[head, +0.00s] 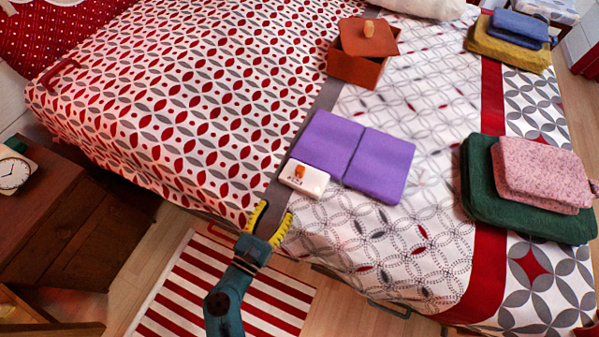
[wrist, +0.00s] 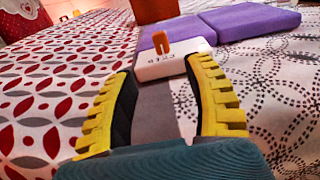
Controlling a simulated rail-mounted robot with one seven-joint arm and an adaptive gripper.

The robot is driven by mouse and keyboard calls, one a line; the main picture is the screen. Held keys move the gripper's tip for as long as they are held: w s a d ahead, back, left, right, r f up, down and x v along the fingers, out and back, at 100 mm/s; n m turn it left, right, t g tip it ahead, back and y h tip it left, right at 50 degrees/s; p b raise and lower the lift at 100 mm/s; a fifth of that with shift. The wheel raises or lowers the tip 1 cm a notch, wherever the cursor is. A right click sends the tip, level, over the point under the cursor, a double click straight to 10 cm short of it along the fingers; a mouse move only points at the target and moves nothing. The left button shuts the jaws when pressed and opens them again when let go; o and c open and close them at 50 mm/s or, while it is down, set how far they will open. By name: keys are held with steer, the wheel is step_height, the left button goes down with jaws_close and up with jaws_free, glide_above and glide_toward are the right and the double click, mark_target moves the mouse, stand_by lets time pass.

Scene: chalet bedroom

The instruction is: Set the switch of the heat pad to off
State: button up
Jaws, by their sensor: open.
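The heat pad (head: 378,165) is purple, in two panels, and lies flat on the bed; part of it also shows in the wrist view (wrist: 250,22). Its white switch box (head: 313,183) sits against the pad's near left edge and carries an orange switch lever (head: 299,171). In the wrist view the box (wrist: 178,67) lies just beyond my fingertips, with the orange lever (wrist: 161,42) standing up and small marks printed beside it. I cannot read which mark it points to. My gripper (head: 274,212) is open and empty, with yellow ribbed fingers, short of the box and apart from it.
An orange-brown box (head: 355,70) with a tilted lid stands behind the pad. Folded green (head: 480,205) and pink (head: 545,172) cloths lie at the right. Blue and mustard cloths (head: 505,42) lie farther back. A nightstand with a clock (head: 14,172) is at left. The bed around the switch is clear.

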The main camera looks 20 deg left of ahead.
mark_target(298, 174)
steer(key=w+b, duration=0.1)
steer(key=w, duration=0.3)
steer(key=w+b, duration=0.1)
steer(key=w, duration=0.4)
steer(key=w+b, duration=0.1)
steer(key=w, duration=0.3)
steer(key=shift+w+d, duration=0.3)
steer(key=shift+w, duration=0.05)
